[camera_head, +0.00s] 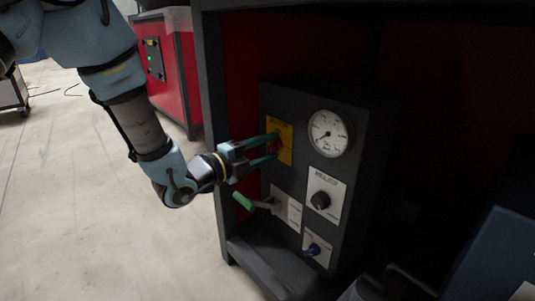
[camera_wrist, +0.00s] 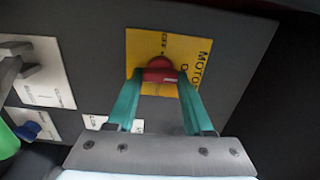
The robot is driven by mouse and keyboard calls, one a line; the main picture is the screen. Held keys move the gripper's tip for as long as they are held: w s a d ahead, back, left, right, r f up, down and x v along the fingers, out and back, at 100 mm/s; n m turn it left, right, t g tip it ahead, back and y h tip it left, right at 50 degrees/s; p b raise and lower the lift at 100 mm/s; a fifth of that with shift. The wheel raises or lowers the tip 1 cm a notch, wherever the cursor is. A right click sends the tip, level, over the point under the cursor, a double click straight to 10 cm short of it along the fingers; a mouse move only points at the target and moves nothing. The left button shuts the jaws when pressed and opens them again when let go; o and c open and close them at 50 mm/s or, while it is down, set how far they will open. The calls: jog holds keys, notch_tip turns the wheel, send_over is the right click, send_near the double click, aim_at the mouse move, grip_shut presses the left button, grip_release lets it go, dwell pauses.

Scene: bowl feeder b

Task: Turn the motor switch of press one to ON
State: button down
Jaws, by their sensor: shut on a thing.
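The motor switch is a red knob (camera_wrist: 160,70) on a yellow plate (camera_wrist: 201,52) lettered "MOTO…" in the wrist view. In the head view the yellow plate (camera_head: 286,142) sits at the upper left of a dark control panel (camera_head: 300,97). My gripper (camera_head: 274,145) reaches it from the left. Its two green fingers (camera_wrist: 160,80) are shut on the red knob, one on each side. The fingers hide part of the knob and plate, and the knob's ON or OFF position cannot be read.
Right of the switch is a round gauge (camera_head: 328,133). Below are a black knob (camera_head: 320,200), a green-handled lever (camera_head: 243,201) close under my gripper, and a blue knob (camera_head: 313,249). A dark frame post (camera_head: 212,110) stands left of the panel. Open floor (camera_head: 90,220) lies at left.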

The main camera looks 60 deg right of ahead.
jog(key=shift+w, duration=0.1)
dwell(0.4)
jog(key=shift+c, duration=1.4)
grip_release()
jog(key=p+v, duration=0.3)
jog(key=v, duration=0.7)
jog(key=shift+a, duration=0.4)
